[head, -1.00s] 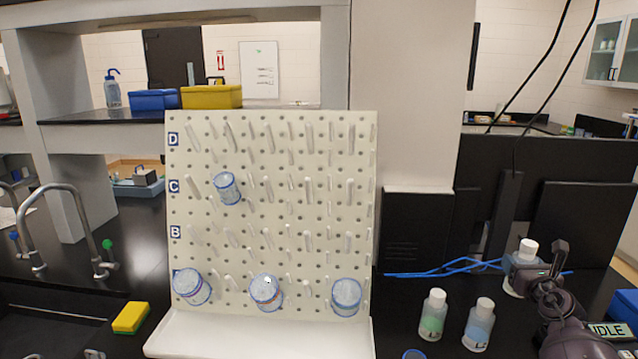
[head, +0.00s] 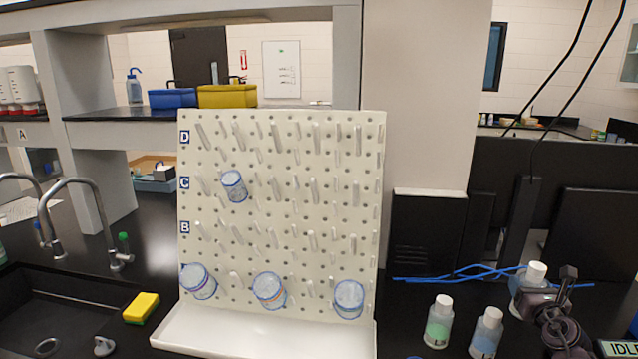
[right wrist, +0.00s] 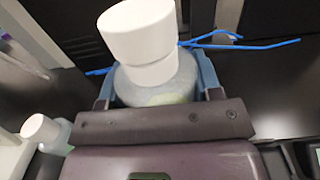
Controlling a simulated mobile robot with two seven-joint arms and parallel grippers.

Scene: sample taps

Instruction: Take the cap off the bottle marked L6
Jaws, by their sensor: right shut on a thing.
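Three bottles with white caps stand on the black bench at the right in the head view. The front ones are a green bottle (head: 438,328) and a blue bottle (head: 485,338). My left gripper is not in view.
A white pegboard (head: 285,215) with several jars on its pegs stands in the middle. Blue cables (head: 450,279) lie behind the bottles. A sink (head: 60,305) with taps and a yellow sponge (head: 141,307) are at the left. Another white cap (right wrist: 40,128) shows at left in the wrist view.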

